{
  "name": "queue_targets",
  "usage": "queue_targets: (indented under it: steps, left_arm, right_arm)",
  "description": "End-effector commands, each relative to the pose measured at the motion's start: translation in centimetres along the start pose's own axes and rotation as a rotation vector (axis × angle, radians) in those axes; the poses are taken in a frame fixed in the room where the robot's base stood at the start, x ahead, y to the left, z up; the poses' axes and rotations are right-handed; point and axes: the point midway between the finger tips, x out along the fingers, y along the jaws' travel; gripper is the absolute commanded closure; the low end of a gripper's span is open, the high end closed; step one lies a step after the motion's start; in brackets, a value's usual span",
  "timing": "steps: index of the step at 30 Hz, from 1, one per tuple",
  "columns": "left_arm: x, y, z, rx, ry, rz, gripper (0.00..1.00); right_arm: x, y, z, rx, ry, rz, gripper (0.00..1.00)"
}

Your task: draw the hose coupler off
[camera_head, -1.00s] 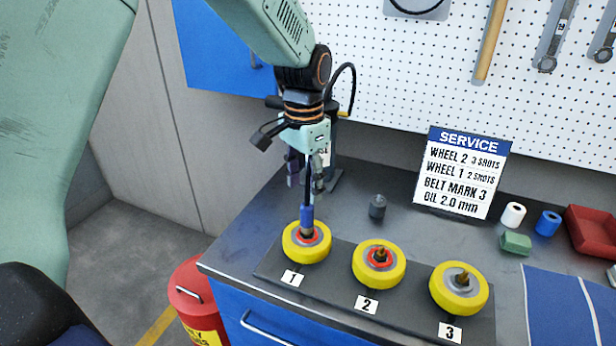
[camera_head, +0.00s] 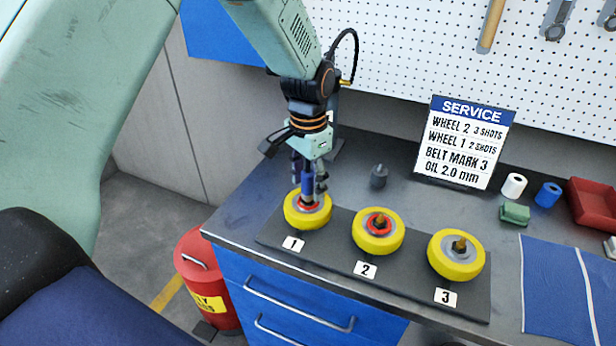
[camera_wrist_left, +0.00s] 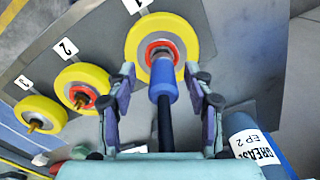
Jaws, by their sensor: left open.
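The hose coupler (camera_head: 308,184) is a blue sleeve with a dark metal end, seated on the fitting at the hub of yellow wheel 1 (camera_head: 291,214). In the left wrist view the coupler (camera_wrist_left: 163,88) meets the red-ringed hub, and a black hose runs back from it toward my wrist. My left gripper (camera_head: 309,191) is open, with one finger on each side of the coupler. In the left wrist view gaps show between the fingers and the blue sleeve. My right gripper is not in view.
Wheel 2 (camera_head: 364,242) and wheel 3 (camera_head: 446,266) stand right of wheel 1 on the dark plate (camera_head: 340,256). A small dark cylinder (camera_head: 378,177) stands behind. A grease cartridge (camera_wrist_left: 252,140) is beside my gripper. A service sign (camera_head: 461,142) stands at the back.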

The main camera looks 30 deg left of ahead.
Motion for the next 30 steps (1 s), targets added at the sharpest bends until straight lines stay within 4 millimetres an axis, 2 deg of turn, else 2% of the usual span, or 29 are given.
queue_targets:
  steps: [2,19,22,23,30]
  left_arm:
    - [0.02,0.00,0.01,0.000,0.000,0.000,0.52]
    - [-0.03,0.00,0.00,0.000,0.000,0.000,1.00]
    - [-0.04,-0.01,0.00,0.000,0.000,0.000,1.00]
    - [-0.04,-0.01,0.00,0.000,0.000,0.000,0.77]
    - [-0.03,-0.01,0.00,0.000,0.000,0.000,0.98]
  right_arm:
    - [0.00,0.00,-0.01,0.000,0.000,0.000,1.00]
    - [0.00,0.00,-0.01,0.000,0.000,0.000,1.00]
    - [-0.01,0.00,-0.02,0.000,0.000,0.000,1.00]
    - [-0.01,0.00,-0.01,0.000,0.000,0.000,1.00]
    - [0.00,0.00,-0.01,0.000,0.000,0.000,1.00]
